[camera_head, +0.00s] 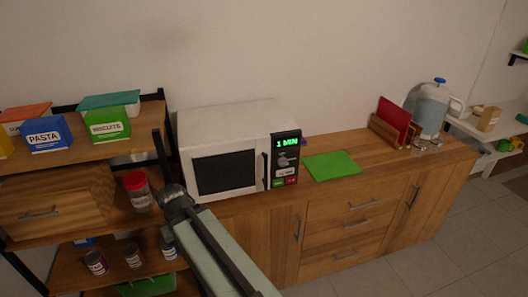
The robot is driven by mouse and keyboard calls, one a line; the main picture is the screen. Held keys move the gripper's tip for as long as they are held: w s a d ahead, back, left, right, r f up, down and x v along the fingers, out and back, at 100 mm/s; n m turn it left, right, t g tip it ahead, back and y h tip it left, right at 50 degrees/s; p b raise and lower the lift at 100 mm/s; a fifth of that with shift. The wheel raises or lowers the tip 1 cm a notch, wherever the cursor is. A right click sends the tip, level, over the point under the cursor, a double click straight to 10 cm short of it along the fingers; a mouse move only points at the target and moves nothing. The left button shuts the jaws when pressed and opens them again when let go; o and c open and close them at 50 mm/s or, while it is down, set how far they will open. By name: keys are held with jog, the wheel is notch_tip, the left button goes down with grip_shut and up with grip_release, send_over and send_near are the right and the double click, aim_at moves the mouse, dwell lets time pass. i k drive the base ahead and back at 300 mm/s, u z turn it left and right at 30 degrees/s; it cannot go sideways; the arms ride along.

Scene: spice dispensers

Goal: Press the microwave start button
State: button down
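A white microwave (225,119) stands on the wooden counter, its door with the dark window (224,172) shut. Its control panel is on the right side of the front. The display (287,143) reads "1 MIN" in green. A grey dial (284,161) is below it. At the bottom of the panel are a small green button (279,181) and a small red button (291,180); their lettering is too small to read. My arm reaches up from the bottom edge, left of the microwave's front. My gripper does not show, so its place relative to the panel cannot be told.
A green board (332,166) lies on the counter right of the microwave. Farther right are a red board (394,120) in a wooden holder and a water jug (430,111). A shelf (80,155) with boxes and spice jars stands left. Tiled floor (420,266) is open at lower right.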

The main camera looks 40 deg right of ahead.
aim_at(279, 182)
jog(key=z, duration=1.15)
jog(key=k, duration=0.5)
jog(key=z, duration=0.1)
jog(key=i, duration=0.5)
jog(key=u, duration=0.05)
